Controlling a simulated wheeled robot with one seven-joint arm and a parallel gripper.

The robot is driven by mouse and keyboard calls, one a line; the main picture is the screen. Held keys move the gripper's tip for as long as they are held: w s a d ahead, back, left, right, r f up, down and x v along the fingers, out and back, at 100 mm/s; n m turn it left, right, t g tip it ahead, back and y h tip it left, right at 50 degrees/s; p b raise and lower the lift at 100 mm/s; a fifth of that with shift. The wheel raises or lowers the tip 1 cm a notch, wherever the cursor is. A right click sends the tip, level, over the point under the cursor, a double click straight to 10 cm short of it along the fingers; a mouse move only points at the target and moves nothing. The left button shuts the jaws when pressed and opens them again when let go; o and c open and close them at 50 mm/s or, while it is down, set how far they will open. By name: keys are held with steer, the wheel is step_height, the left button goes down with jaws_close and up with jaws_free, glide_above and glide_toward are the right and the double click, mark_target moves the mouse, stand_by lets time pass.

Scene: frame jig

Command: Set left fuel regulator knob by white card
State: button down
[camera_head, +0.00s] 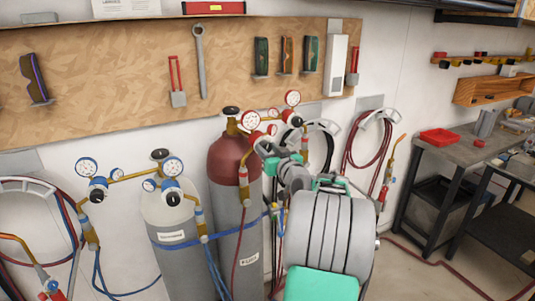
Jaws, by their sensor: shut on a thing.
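The fuel cylinder (222,158) has a dark red top and a grey body. My gripper (264,146), with green parts, reaches in from the lower right to the front of this regulator. It is shut at the regulator's knob, which my fingers mostly hide; the knob's setting cannot be read. A white card (126,7) with small print shows on the wall at the top left, cut by the frame edge and too small to read.
A white-topped cylinder (168,207) with blue-rimmed gauges stands to the left. Blue and red hoses hang around both cylinders. A wooden tool board (120,80) is behind. A workbench (450,150) stands at the right, with open floor before it.

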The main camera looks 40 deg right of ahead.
steer(key=m+b, duration=0.1)
steer(key=m, duration=0.2)
steer(key=shift+f+m+b, duration=0.1)
steer(key=shift+m+b, duration=0.2)
steer(key=shift+b, duration=0.05)
steer(key=m, duration=0.3)
steer(key=shift+m+b, duration=0.3)
steer(key=shift+b, duration=0.05)
steer(key=m, duration=0.3)
steer(key=shift+m, duration=0.3)
steer(key=m+p, duration=0.1)
steer(key=m, duration=0.2)
steer(key=shift+m, duration=0.3)
steer(key=m+p, duration=0.2)
steer(key=m, duration=0.1)
steer(key=shift+r+m, duration=0.2)
steer(key=shift+m, duration=0.1)
steer(key=m+p, duration=0.2)
steer(key=m, duration=0.1)
steer(key=shift+m, duration=0.4)
steer(key=m+p, duration=0.4)
steer(key=shift+f+m+p, duration=0.2)
steer(key=shift+m+p, duration=1)
steer(key=shift+m, duration=0.6)
